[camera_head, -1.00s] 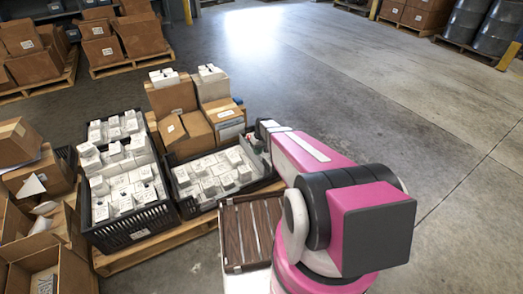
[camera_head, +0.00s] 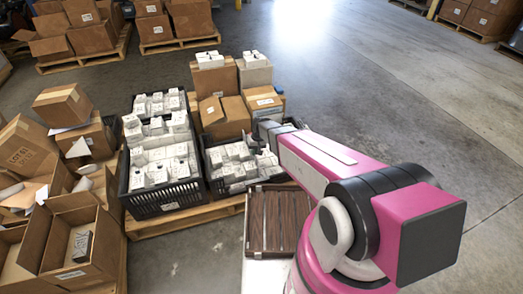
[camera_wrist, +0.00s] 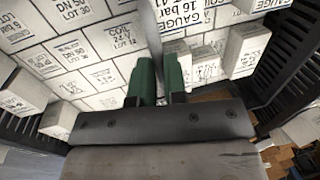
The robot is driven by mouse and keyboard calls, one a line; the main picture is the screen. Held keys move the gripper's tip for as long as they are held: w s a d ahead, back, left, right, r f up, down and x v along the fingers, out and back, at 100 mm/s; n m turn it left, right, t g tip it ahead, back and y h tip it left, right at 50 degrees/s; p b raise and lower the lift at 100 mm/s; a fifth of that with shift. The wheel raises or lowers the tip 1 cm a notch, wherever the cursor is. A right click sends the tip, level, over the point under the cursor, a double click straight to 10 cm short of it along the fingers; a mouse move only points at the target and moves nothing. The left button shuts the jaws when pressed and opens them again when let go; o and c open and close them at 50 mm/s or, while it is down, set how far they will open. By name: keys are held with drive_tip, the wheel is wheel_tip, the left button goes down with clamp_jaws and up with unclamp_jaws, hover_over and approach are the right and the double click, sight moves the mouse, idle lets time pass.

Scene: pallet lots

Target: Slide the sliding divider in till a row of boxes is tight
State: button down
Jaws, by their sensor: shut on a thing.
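My gripper (camera_wrist: 159,82), with green fingers, is shut on the grey upright sliding divider (camera_wrist: 152,35) in the wrist view. The divider stands between white printed boxes. To its left the boxes (camera_wrist: 75,50) lie in a close row pattern. To its right several boxes (camera_wrist: 205,50) sit less evenly, and one box (camera_wrist: 246,48) is tilted. Whether any box touches the divider is unclear.
Black slatted crate walls (camera_wrist: 284,62) flank the boxes in the wrist view. In the head view a fuller black crate (camera_head: 165,200) stands left on the same pallet (camera_head: 190,218). Brown cartons (camera_head: 223,117) stand behind. Open cartons (camera_head: 80,245) lie far left.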

drive_tip(key=shift+s+a, duration=0.1)
drive_tip(key=shift+a, duration=0.1)
drive_tip(key=c, duration=1.2)
unclamp_jaws()
drive_tip(key=shift+o, duration=0.2)
drive_tip(key=shift+r, duration=0.15)
wheel_tip(320, 180, up, 10)
drive_tip(key=d, duration=0.2)
drive_tip(key=shift+w+r, duration=0.2)
drive_tip(key=shift+w, duration=0.15)
drive_tip(key=s+d+r+m, duration=0.1)
drive_tip(key=s+d+r, duration=0.3)
drive_tip(key=d, duration=0.3)
drive_tip(key=s+d+r+m+h, duration=0.1)
drive_tip(key=s+d+r, duration=0.3)
drive_tip(key=d, duration=0.3)
drive_tip(key=s+d+r+m+h, duration=0.1)
drive_tip(key=s+d+r, duration=0.3)
drive_tip(key=s+d, duration=0.2)
drive_tip(key=shift+s+d+r+m+t, duration=0.3)
drive_tip(key=shift+s+d+r, duration=0.05)
drive_tip(key=shift+d, duration=0.25)
